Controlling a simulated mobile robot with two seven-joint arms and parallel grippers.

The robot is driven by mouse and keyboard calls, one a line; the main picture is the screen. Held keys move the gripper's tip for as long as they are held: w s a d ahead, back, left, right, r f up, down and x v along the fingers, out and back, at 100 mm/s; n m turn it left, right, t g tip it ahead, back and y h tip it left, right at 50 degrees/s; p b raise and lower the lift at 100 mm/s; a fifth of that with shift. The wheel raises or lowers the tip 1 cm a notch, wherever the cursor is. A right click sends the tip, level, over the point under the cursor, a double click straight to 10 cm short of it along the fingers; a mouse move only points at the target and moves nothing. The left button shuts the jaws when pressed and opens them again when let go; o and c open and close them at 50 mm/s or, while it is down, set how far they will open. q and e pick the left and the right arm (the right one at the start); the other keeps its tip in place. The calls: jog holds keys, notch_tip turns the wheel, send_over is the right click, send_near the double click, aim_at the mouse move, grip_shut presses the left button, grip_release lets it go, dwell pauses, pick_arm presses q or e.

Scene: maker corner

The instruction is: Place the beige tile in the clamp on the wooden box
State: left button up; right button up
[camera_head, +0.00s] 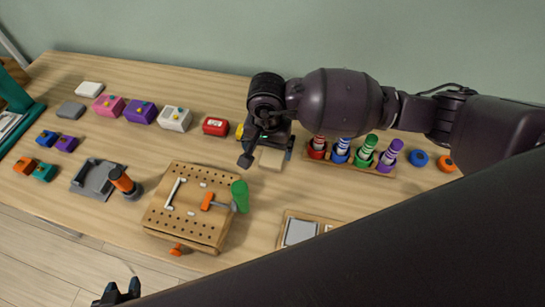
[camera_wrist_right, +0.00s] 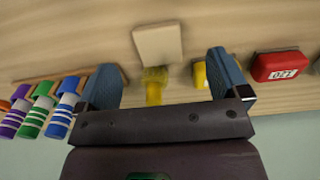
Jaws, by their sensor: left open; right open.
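The beige tile (camera_head: 271,159) lies flat on the table just beside my right gripper (camera_head: 268,148). In the right wrist view the tile (camera_wrist_right: 158,46) is ahead of the two blue fingers (camera_wrist_right: 166,80), with a gap to each. My right gripper is open and empty. The wooden box (camera_head: 160,222), its top dotted with holes, stands front left of the tile. On it are a white bracket (camera_head: 172,194) and a clamp with an orange part and green handle (camera_head: 240,196). My left gripper (camera_head: 118,293) is open at the bottom edge, away from these.
A yellow brush-like thing (camera_wrist_right: 155,82) and another yellow piece (camera_wrist_right: 200,75) lie near my right fingers. A marker rack (camera_head: 350,163) stands right of them, a red box (camera_head: 216,126) left. A grey holder (camera_head: 95,178) is left of the wooden box. A framed tray (camera_head: 300,231) lies in front.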

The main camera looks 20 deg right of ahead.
aim_at(270, 163)
jog(key=shift+f, duration=0.85)
jog(key=f, duration=0.3)
jog(key=shift+s+d+f, duration=0.1)
jog(key=shift+d+f, duration=0.1)
jog(key=shift+f, duration=0.65)
pick_arm(q)
jog(key=shift+w+f, duration=0.1)
jog(key=shift+w, duration=0.2)
pick_arm(e)
jog(key=c, duration=1.1)
jog(key=shift+r, duration=0.7)
pick_arm(q)
jog(key=shift+s+r+p, duration=0.2)
jog(key=shift+r+p, duration=0.45)
jog(key=shift+p, duration=0.1)
pick_arm(e)
notch_tip(270, 163, up, 19)
jog(key=shift+f, duration=0.1)
